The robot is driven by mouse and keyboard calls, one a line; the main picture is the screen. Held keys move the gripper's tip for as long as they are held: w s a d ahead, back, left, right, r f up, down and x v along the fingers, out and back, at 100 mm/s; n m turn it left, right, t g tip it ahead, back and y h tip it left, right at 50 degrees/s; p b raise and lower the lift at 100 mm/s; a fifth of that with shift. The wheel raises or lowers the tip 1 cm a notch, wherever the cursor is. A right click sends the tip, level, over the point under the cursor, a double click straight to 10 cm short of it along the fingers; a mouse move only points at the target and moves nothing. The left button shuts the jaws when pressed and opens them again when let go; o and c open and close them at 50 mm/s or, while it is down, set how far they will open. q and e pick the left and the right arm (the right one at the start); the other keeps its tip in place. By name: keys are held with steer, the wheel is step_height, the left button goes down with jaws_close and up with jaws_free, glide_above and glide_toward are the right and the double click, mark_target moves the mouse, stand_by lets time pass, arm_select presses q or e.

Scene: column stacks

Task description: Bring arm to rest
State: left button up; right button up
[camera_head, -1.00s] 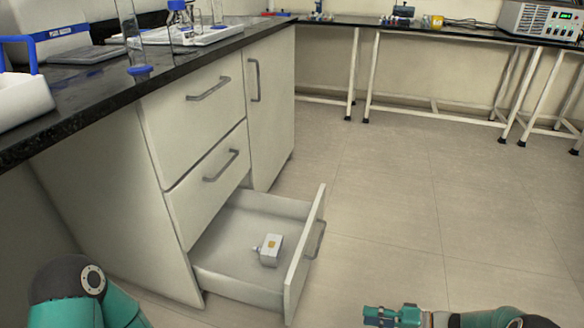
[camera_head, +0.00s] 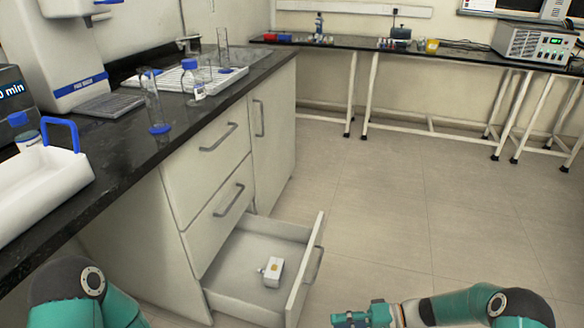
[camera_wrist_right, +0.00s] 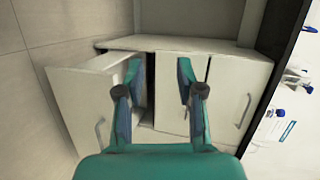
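My right arm (camera_head: 455,308) reaches in from the lower right in the head view, low over the floor. Its right gripper (camera_head: 350,319) is at the bottom edge, to the right of the open drawer and apart from it. In the right wrist view the gripper's two fingers (camera_wrist_right: 159,75) are spread with nothing between them, and the cabinet lies beyond them. My left arm (camera_head: 80,290) shows as a bent link at the lower left; its gripper is out of view.
The bottom drawer (camera_head: 235,270) stands open with a small white box (camera_head: 273,271) inside. A dark counter (camera_head: 112,160) carries glassware and a white tray (camera_head: 38,190) at left. The tiled floor (camera_head: 390,220) at right is clear.

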steer(key=s+a+r+n+g+h+p, duration=0.1)
steer(key=s+a+r+g+h+p, duration=0.1)
steer(key=s+r+p, duration=0.4)
steer(key=s+a+r+g+h+p, duration=0.3)
steer(key=s+r+p, duration=0.2)
steer(key=s+p, duration=0.15)
arm_select(q)
step_height(320, 180, up, 21)
steer(key=p, duration=0.5)
steer(key=shift+r+p, duration=0.2)
steer(key=shift+p, duration=0.2)
arm_select(e)
steer(key=s+d+r+m+t+h, duration=0.2)
steer(key=s+d+t+h, duration=0.2)
steer(key=s+t+h, duration=0.1)
steer(key=shift+s+d+r+m+h, duration=0.25)
steer(key=shift+s+h, duration=0.25)
steer(key=shift+s, duration=0.75)
arm_select(q)
steer(key=shift+a, duration=0.1)
arm_select(e)
steer(key=shift+w+a+f, duration=0.1)
